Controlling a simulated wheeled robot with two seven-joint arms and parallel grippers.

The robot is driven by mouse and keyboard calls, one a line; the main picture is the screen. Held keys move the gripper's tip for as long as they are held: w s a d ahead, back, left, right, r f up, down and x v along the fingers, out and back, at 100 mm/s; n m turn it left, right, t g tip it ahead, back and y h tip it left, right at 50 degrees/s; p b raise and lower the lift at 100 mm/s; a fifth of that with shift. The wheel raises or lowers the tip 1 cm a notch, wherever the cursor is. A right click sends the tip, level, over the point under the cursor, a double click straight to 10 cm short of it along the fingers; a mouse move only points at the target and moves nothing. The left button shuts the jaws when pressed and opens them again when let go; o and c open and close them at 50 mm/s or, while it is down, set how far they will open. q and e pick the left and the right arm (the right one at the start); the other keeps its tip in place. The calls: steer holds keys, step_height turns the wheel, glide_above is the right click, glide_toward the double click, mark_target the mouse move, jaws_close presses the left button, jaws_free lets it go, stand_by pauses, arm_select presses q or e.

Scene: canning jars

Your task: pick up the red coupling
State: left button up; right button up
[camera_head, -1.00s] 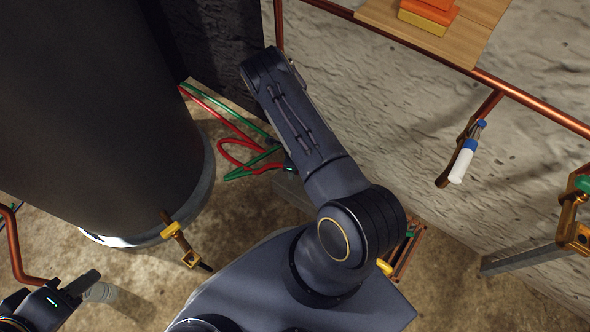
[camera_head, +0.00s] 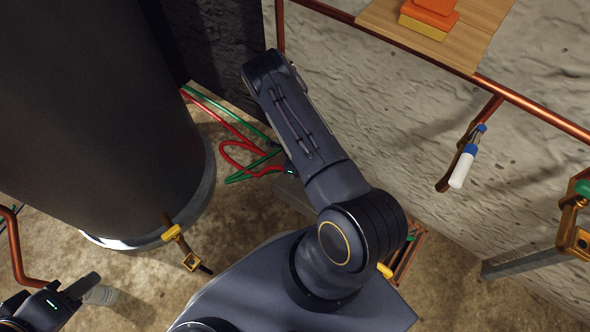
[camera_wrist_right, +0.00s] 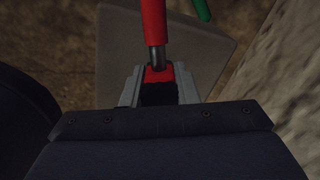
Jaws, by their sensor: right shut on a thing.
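In the right wrist view, the red coupling (camera_wrist_right: 158,74) sits between the fingers of my right gripper (camera_wrist_right: 158,92), which is shut on it. A metal stem joins the coupling to a red hose (camera_wrist_right: 153,22) running off the top of the view.
A large dark tank (camera_head: 95,110) fills the left. Copper pipe (camera_head: 530,107) runs along the rough wall. A wooden shelf (camera_head: 478,45) with stacked orange and yellow blocks is at top right. A blue-and-white tool (camera_head: 463,168) hangs below.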

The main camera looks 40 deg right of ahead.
step_height(320, 180, up, 3)
steer(key=shift+f+p, duration=0.1)
steer(key=shift+p, duration=0.45)
steer(key=s+a+r+p, duration=0.1)
steer(key=s+a+r, duration=0.7)
steer(key=a, duration=0.3)
steer(key=shift+s+r, duration=0.25)
steer(key=shift+r, duration=0.5)
steer(key=shift+a, duration=0.1)
